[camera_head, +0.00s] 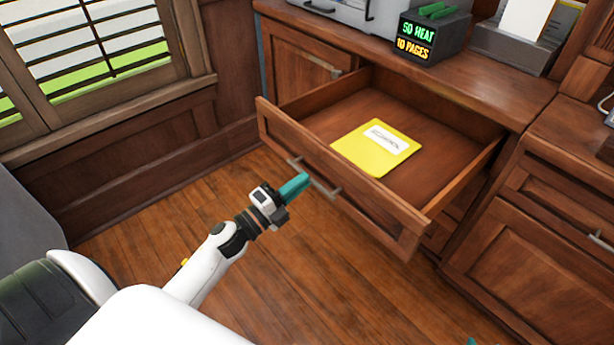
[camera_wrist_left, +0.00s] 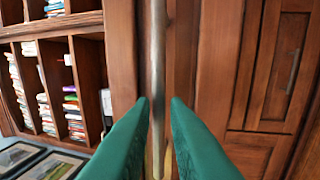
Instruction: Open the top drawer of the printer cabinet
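The wooden top drawer (camera_head: 345,165) of the printer cabinet (camera_head: 480,85) is pulled well out in the head view. A yellow folder with a white label (camera_head: 376,147) lies inside it. A metal bar handle (camera_head: 325,189) is on the drawer front. My left gripper (camera_head: 304,178), with green fingers, is at this handle. In the left wrist view the handle (camera_wrist_left: 158,60) runs upright between the parted fingertips, with a narrow gap on each side. Only a small green tip, likely of my right gripper (camera_head: 472,342), shows at the bottom edge.
A dark box with lit text (camera_head: 428,38) and a grey tray (camera_head: 515,45) stand on the cabinet top. Another wooden cabinet (camera_head: 545,250) stands at the right. A shuttered window (camera_head: 90,50) is at the left. The wood floor (camera_head: 300,265) before the drawer is clear.

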